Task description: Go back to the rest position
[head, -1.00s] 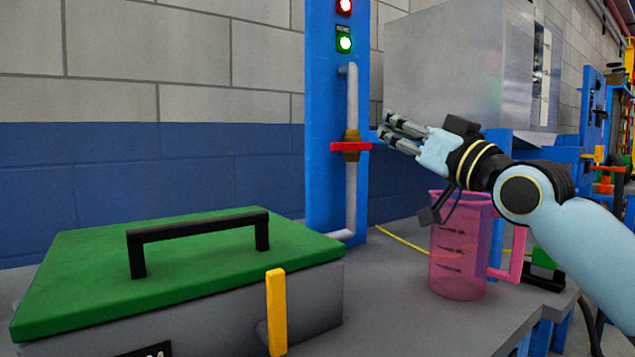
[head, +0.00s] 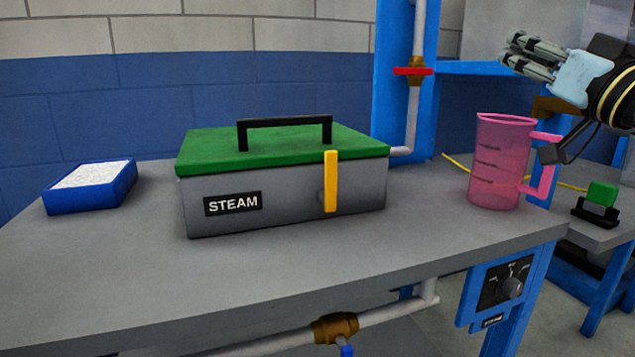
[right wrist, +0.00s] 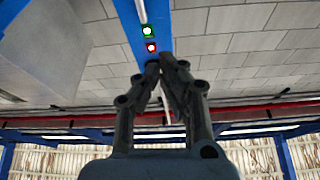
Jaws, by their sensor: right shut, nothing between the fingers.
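My right gripper (head: 515,57) is at the upper right of the head view, raised above the bench and above the pink measuring jug (head: 499,165). Its fingers are shut and hold nothing; the right wrist view also shows the gripper (right wrist: 152,68) with its fingertips together, pointing towards the wall and the lamps. The red-handled valve (head: 413,72) on the blue post is to the left of the gripper and apart from it. My left gripper is not in view.
A grey steam box (head: 290,205) with a green lid (head: 285,150) and yellow lever stands on the grey bench (head: 300,260). A blue tray (head: 90,202) is at the left. A knob panel (head: 508,285) hangs below the front edge. The bench's front left is clear.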

